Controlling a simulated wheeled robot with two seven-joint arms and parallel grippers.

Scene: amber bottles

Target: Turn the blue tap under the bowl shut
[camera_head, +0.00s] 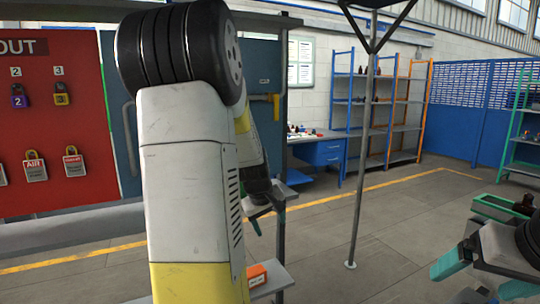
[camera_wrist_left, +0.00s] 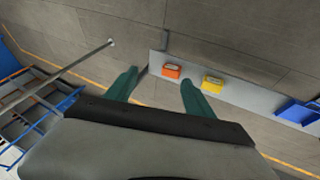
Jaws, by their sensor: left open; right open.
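I do not make out the blue tap or the bowl in either view; my left arm covers much of the middle of the head view. My left gripper (camera_head: 265,212) hangs beyond that arm, partly hidden by it. In the left wrist view its two green fingers (camera_wrist_left: 160,88) are spread apart with nothing between them. They point toward a grey shelf (camera_wrist_left: 240,95) bearing small bins, apart from it. My right gripper (camera_head: 455,275) is at the lower right of the head view, open, with teal fingers and no object seen in it.
An orange bin (camera_head: 257,275) sits on the low shelf; a yellow bin (camera_wrist_left: 212,84) and a blue one (camera_wrist_left: 298,110) show at the wrist. A thin post (camera_head: 365,150) stands mid-room. A green crate (camera_head: 497,207) is at right. A red lockout board (camera_head: 50,110) is left.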

